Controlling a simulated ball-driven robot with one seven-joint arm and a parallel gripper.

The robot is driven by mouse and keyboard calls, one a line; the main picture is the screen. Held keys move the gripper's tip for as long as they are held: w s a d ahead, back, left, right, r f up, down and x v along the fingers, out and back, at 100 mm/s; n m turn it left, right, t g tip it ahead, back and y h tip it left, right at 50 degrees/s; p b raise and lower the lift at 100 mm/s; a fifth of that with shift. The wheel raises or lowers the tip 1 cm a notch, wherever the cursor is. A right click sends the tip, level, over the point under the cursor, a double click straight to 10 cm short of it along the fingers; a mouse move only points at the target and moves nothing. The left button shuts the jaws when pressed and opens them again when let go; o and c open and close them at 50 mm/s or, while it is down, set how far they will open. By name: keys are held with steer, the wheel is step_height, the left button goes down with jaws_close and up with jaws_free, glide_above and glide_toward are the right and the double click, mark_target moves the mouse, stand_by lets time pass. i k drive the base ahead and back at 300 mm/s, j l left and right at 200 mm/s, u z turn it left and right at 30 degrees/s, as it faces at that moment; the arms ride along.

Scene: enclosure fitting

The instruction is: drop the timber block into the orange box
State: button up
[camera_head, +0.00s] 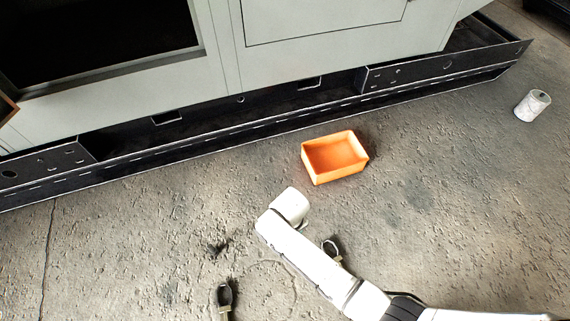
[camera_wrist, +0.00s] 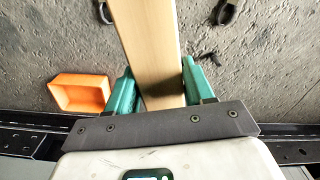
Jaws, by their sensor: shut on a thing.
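The timber block (camera_wrist: 150,40) is a long pale wooden bar in the wrist view. My gripper (camera_wrist: 157,75) has its two teal fingers shut on the block, one on each side, and the block runs out past the top edge of that view. The empty orange box (camera_head: 335,158) is open at the top and sits on the floor beyond the end of my arm in the head view. It also shows in the wrist view (camera_wrist: 80,93), left of my fingers and apart from the block. In the head view my fingers and the block cannot be made out.
A large pale grey cabinet (camera_head: 300,60) stands on a black metal base (camera_head: 240,118) behind the box. A white can (camera_head: 532,105) stands on the floor at right. Dark metal loops (camera_head: 225,295) and (camera_head: 332,250) rise from the rough floor.

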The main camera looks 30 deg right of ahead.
mark_target(336, 159)
steer(key=i+l+u, duration=0.25)
steer(key=l+u, duration=0.15)
steer(key=l, duration=0.4)
steer(key=i+l+u, duration=0.15)
steer(key=l+u, duration=0.2)
steer(key=l, duration=0.5)
steer(key=l+u, duration=0.4)
steer(key=l, duration=1.85)
steer(key=i, duration=0.05)
